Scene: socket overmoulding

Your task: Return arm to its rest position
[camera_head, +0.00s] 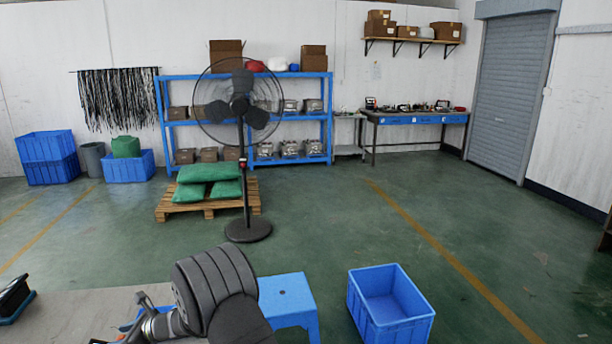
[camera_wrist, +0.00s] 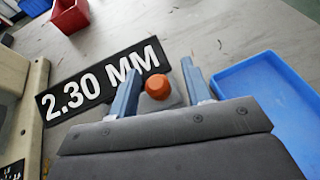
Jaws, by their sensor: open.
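My gripper (camera_wrist: 160,70) shows in the wrist view with its two blue-grey fingers spread apart. An orange rounded knob (camera_wrist: 157,87) on a grey base shows between the fingers, with a gap on each side. I cannot tell whether it belongs to the gripper or lies below it. The fingers are above a grey table top (camera_wrist: 225,35). In the head view my dark, ribbed arm is low in the picture, over the left part of the table, and the fingers cannot be made out there.
A black plate reading "2.30 MM" (camera_wrist: 98,82) lies left of the fingers, near a beige machine part (camera_wrist: 12,75). A blue tray (camera_wrist: 270,95) is right, a red bin (camera_wrist: 70,17) upper left. A blue stool (camera_head: 287,295), blue crate (camera_head: 390,303) and standing fan (camera_head: 245,190) are on the floor.

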